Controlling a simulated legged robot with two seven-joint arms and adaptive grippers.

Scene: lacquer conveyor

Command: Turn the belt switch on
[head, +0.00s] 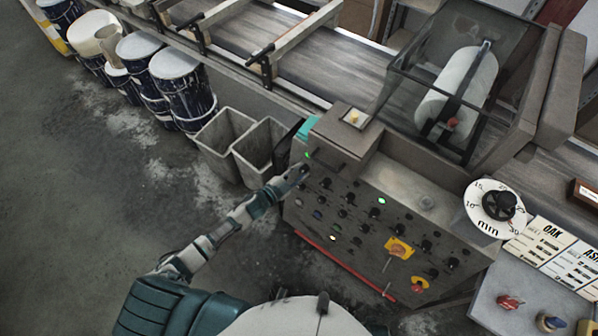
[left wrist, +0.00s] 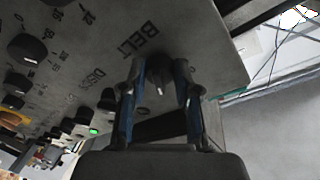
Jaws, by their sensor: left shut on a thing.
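The control panel (head: 345,205) is a grey box beside the conveyor, with rows of dark knobs and small lamps. My left gripper (head: 303,171) reaches its upper left corner. In the left wrist view, the belt switch (left wrist: 158,72) is a dark knob beside the printed word BELT. The two blue-sided fingers of my left gripper (left wrist: 160,92) stand on either side of it and are shut on it. A small pale mark shows on the knob; its on or off position I cannot tell. In the head view the gripper hides the switch. My right gripper is in neither view.
A green lamp (head: 382,201) glows on the panel. Grey bins (head: 222,133) stand left of the panel, with paint buckets (head: 180,85) beyond. The conveyor belt (head: 330,65) runs behind, with a roller under a clear cover (head: 455,85). A round mm dial (head: 495,208) sits at right.

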